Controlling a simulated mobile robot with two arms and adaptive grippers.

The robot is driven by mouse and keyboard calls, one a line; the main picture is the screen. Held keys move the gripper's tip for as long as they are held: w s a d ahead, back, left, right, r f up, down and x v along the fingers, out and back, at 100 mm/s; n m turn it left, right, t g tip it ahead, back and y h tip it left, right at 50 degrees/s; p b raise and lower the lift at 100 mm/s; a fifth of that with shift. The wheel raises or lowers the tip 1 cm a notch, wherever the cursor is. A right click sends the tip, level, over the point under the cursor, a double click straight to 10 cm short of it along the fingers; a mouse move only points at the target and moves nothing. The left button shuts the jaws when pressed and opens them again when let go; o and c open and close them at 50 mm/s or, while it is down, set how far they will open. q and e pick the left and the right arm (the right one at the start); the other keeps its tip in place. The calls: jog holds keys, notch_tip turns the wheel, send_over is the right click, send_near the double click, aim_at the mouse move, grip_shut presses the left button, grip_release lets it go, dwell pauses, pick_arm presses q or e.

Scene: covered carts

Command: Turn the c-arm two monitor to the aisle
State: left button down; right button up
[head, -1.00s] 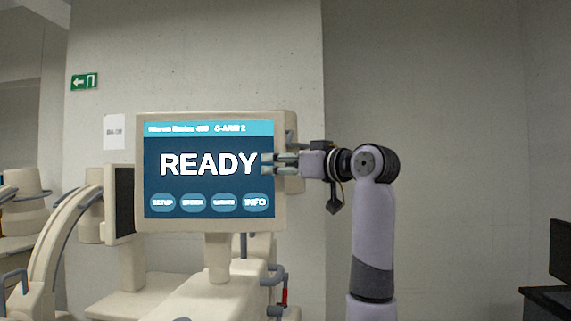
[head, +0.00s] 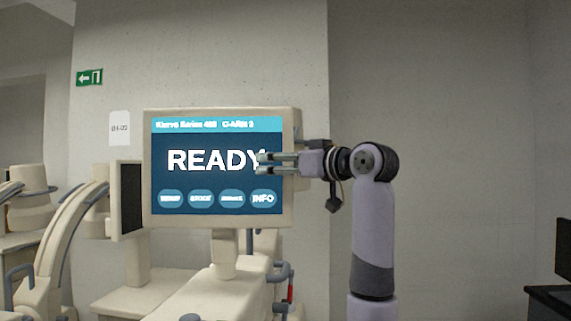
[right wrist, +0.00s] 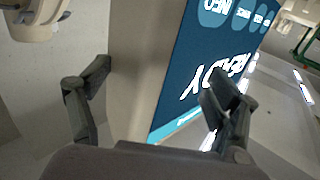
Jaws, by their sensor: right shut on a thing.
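The C-arm two monitor (head: 217,218) stands upright on its post in the head view, with a cream frame and a blue screen that reads READY and C-ARM 2. The screen faces me almost squarely. My right gripper (head: 262,163) reaches in from the right, at mid-height of the monitor's right edge. It is shut on that edge, and its fingertips overlap the screen in the picture. In the right wrist view, the monitor's cream side (right wrist: 140,70) lies between my two fingers (right wrist: 150,95), one of them over the screen side. My left gripper is not in view.
A cream cart (head: 205,295) carries the monitor. A second dark-screened panel (head: 130,198) stands close behind its left edge, with curved C-arm parts (head: 62,235) further left. A dark monitor (head: 563,250) is at the far right. Bare wall lies behind my right arm.

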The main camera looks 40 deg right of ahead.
jog(key=shift+a+f, duration=0.1)
jog(key=shift+f, duration=0.05)
jog(key=s, duration=1.2)
jog(key=shift+c, duration=0.4)
